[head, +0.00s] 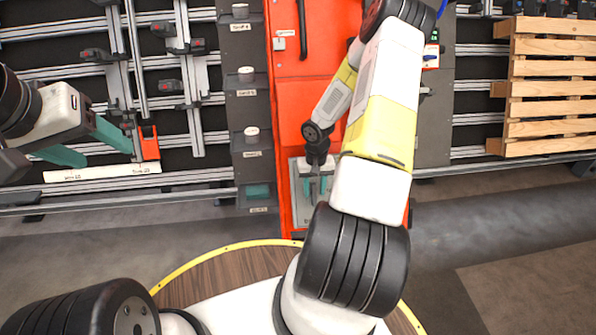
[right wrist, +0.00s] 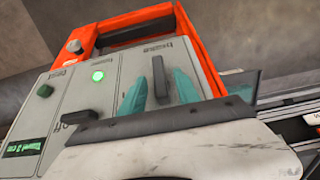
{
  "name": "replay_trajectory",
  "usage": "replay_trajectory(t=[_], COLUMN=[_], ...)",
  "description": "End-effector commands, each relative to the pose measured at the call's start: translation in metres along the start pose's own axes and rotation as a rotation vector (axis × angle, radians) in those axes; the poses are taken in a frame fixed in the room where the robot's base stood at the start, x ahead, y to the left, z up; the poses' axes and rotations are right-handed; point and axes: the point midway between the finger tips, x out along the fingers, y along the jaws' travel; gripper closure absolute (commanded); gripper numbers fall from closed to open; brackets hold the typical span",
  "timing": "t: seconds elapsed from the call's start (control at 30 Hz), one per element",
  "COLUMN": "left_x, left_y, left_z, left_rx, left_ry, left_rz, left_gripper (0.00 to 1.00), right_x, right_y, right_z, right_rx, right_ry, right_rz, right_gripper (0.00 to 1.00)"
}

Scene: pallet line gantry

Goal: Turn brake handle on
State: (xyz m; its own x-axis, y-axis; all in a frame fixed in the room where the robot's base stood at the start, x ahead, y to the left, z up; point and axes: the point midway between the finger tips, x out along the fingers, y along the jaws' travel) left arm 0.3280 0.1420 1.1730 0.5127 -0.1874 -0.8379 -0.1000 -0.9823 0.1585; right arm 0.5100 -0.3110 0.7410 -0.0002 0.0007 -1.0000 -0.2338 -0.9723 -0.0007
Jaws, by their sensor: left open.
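The grey control panel (right wrist: 70,103) in its orange housing fills the right wrist view; in the head view the panel (head: 298,205) sits low on the orange cabinet. An upright black handle (right wrist: 158,78) stands under a label that I cannot read surely. My right gripper (right wrist: 160,92) has its teal fingers on either side of this handle, with a gap showing; it also shows in the head view (head: 316,186). A second black handle (right wrist: 84,117) lies flatter to the left. My left gripper (head: 98,148) is open and empty at the far left.
The panel carries a lit green lamp (right wrist: 97,76), a green button (right wrist: 45,91) and a small green display (right wrist: 28,148). A grey shelf column (head: 246,115) stands left of the cabinet. A wooden pallet (head: 548,85) is at the upper right.

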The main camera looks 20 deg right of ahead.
Motion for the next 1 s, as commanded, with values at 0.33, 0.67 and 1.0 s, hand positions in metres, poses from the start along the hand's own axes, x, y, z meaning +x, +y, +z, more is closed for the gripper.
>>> replay_trajectory(t=[0.33, 0.67, 1.0], left_x=[0.0, 0.0, 0.0], left_y=[0.0, 0.0, 0.0], left_z=[0.0, 0.0, 0.0], left_rx=[0.0, 0.0, 0.0], left_ry=[0.0, 0.0, 0.0], left_rz=[0.0, 0.0, 0.0], left_gripper=[0.38, 0.38, 0.38], right_x=[0.019, 0.018, 0.018], right_y=[0.0, 0.0, -0.001], right_z=[0.0, 0.0, 0.0], right_rx=[0.0, 0.0, -0.01], right_ry=[0.0, 0.0, 0.0], right_rz=[-0.001, 0.0, 0.014], right_gripper=[0.62, 1.0, 1.0])
